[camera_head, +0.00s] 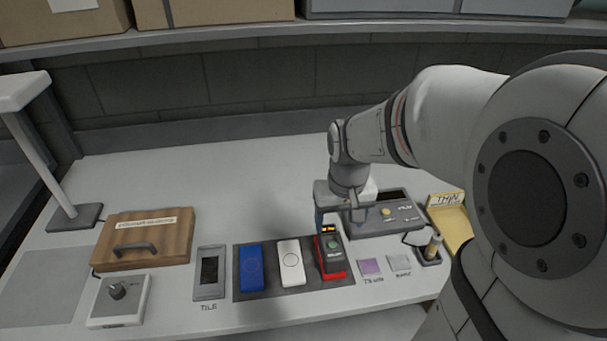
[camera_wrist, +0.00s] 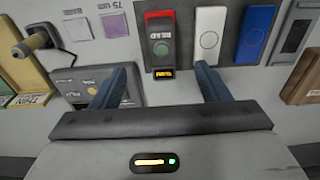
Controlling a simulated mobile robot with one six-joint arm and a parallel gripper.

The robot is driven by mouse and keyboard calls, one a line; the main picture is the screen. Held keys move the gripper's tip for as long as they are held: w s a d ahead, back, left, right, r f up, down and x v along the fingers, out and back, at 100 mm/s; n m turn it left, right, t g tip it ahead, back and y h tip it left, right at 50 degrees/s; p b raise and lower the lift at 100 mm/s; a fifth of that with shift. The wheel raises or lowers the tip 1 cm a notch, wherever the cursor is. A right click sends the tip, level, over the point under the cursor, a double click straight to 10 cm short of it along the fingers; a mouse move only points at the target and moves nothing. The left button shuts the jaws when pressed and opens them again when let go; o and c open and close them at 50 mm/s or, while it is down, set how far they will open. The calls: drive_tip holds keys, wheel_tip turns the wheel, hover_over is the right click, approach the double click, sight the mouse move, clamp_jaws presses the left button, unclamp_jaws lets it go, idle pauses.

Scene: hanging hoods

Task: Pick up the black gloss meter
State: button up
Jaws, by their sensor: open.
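My gripper (camera_head: 340,222) is above the bench at the meter's back end, pointing down. Its two blue fingers (camera_wrist: 160,76) are spread, one to each side of the meter's line, with nothing held between them.
White (camera_head: 291,262) and blue (camera_head: 251,267) blocks share the mat. A grey device (camera_head: 383,218) sits close behind and right of my gripper. Purple (camera_head: 370,266) and grey chips lie to the right. A wooden box (camera_head: 145,240) stands left. The bench behind is clear.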

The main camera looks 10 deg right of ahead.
drive_tip(key=g, duration=0.1)
hover_over(331, 241)
drive_tip(key=f, duration=0.6)
drive_tip(key=shift+s+d+f+b, duration=0.1)
drive_tip(key=shift+s+b, duration=0.1)
drive_tip(key=shift+b, duration=0.2)
wheel_tip(331, 241, down, 8)
drive_tip(key=shift+w+r+p, duration=0.15)
drive_tip(key=shift+r+p, duration=0.05)
drive_tip(key=shift+p, duration=0.25)
clamp_jaws()
wheel_tip(331, 241, up, 10)
drive_tip(key=shift+r, duration=0.1)
